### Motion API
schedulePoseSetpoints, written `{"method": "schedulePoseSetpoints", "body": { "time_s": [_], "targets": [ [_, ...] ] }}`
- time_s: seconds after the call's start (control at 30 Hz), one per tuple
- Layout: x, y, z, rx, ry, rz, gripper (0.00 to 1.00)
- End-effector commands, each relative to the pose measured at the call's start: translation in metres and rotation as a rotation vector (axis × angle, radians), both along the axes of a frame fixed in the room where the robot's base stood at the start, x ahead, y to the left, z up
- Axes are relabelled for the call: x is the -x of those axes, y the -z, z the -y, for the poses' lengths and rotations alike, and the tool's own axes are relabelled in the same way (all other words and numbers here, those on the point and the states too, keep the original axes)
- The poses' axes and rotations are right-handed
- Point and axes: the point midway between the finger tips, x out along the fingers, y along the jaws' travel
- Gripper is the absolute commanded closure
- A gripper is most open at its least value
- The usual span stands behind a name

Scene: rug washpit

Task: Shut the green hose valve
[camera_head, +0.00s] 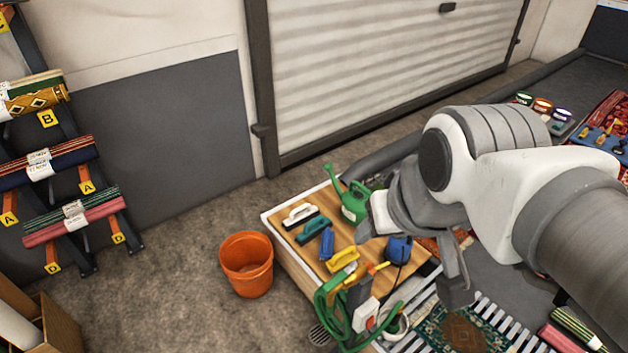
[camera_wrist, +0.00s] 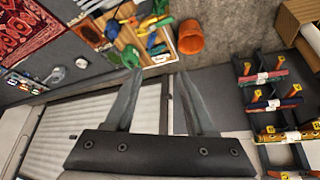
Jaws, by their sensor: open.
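A green hose (camera_head: 335,305) hangs in loops at the front corner of the wooden bench (camera_head: 292,262). A yellow-orange fitting (camera_head: 377,268) and a grey and red part (camera_head: 366,312) are beside the hose. I cannot tell which part is the valve or how it is set. My gripper (camera_head: 410,268) is above the bench's right side in the head view, apart from the hose as far as I can tell. In the wrist view my gripper (camera_wrist: 160,73) has its fingers spread with nothing between them. The arm hides part of the bench and the floor behind it.
Several brushes, including a yellow one (camera_head: 343,259), and a green watering can (camera_head: 350,201) stand on the bench. An orange bucket (camera_head: 246,264) is on the floor at its left. A rug rack (camera_head: 70,170) stands far left. The floor in front of the shutter (camera_head: 370,70) is clear.

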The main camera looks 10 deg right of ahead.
Motion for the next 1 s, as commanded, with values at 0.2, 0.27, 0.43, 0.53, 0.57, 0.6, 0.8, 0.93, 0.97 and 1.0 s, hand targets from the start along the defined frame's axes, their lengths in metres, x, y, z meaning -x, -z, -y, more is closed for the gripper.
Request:
{"method": "schedulePoseSetpoints", "body": {
  "time_s": [0.2,0.27,0.43,0.53,0.57,0.6,0.8,0.93,0.97,1.0],
  "targets": [
    [-0.026,0.030,-0.007,0.009,-0.085,-0.038,0.86],
    [-0.038,0.043,-0.010,0.014,-0.126,-0.051,0.97],
    [-0.074,0.082,-0.018,0.023,-0.242,-0.085,1.00],
    [-0.095,0.108,-0.021,0.027,-0.306,-0.100,1.00],
    [-0.101,0.116,-0.022,0.029,-0.325,-0.104,1.00],
    [-0.109,0.128,-0.023,0.029,-0.348,-0.110,1.00],
    [-0.146,0.189,-0.027,0.035,-0.462,-0.134,1.00],
    [-0.165,0.225,-0.028,0.038,-0.521,-0.144,1.00],
    [-0.168,0.232,-0.028,0.039,-0.533,-0.145,1.00],
    [-0.172,0.239,-0.029,0.041,-0.546,-0.148,1.00]
  ]
}}
